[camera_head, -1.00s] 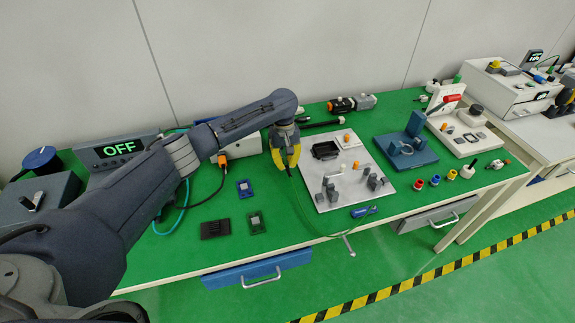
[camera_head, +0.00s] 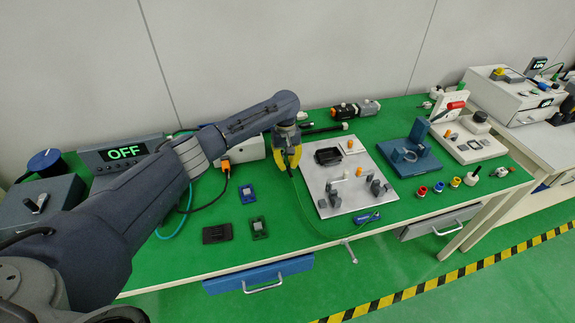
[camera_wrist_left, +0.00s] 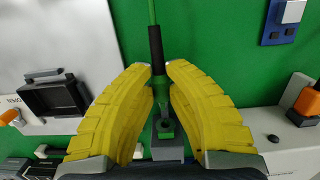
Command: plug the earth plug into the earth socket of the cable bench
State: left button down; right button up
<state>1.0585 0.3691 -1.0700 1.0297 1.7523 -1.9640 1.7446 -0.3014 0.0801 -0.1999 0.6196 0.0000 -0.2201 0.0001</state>
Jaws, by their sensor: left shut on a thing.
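My left gripper (camera_head: 288,165) has yellow fingers and is over the bench just left of the light grey plate (camera_head: 325,205). In the left wrist view the left gripper (camera_wrist_left: 162,68) is shut on the green earth plug (camera_wrist_left: 160,92). The plug has a black sleeve (camera_wrist_left: 156,44) and a green cable that runs off toward the bench front. A grey block (camera_wrist_left: 168,148) with a round hole above it is close to the plug's lower end; I cannot tell whether they touch. I cannot make out which part is the earth socket. My right gripper is not in view.
A white box with an orange connector (camera_head: 225,166) stands left of the gripper. A display box reading OFF (camera_head: 123,152) is at the left. A blue fixture (camera_head: 410,155) stands right of the plate.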

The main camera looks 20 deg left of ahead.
aim_at(283, 154)
pick_arm(q)
jog(key=shift+w+a, duration=0.35)
jog(key=shift+w, duration=0.2)
jog(key=shift+w+a, duration=0.3)
jog(key=shift+w, duration=0.25)
jog(key=shift+w+a+r, duration=0.1)
jog(key=shift+w+a, duration=0.6)
jog(key=shift+w, duration=0.3)
dwell(1.3)
jog(key=c, duration=1.3)
grip_release()
jog(key=shift+c, duration=0.2)
jog(key=shift+o, duration=0.2)
notch_tip(283, 154, up, 12)
jog(key=w, duration=0.1)
jog(key=shift+a, duration=0.35)
